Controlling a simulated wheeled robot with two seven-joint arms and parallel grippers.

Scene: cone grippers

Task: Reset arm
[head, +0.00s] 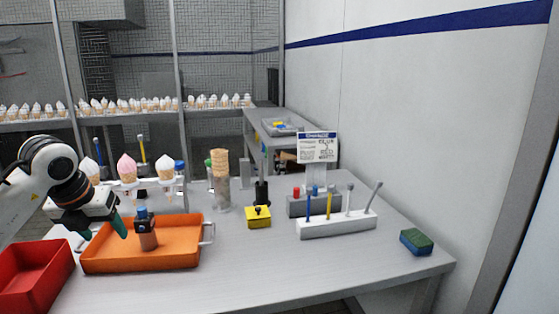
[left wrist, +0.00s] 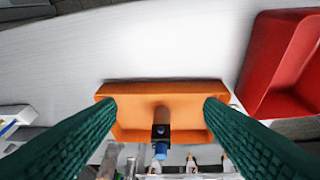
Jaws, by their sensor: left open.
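My left arm comes in from the left in the head view. Its left gripper (head: 102,230) has green ribbed fingers, spread apart and empty, above the left part of the orange tray (head: 190,261). A brown bottle with a dark and blue top (head: 147,238) stands in the tray, just right of the fingers and apart from them. In the left wrist view, the two fingers lie wide apart on either side of the orange tray (left wrist: 135,92), and the bottle's blue cap (left wrist: 160,151) shows between them. My right gripper is not in view.
A red bin (head: 35,275) stands left of the tray. Ice cream cones (head: 127,168) stand in a holder behind it. A yellow box (head: 258,217), a white rack with upright tools (head: 335,224) and a green-blue sponge (head: 416,241) lie rightward. The table's front middle is clear.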

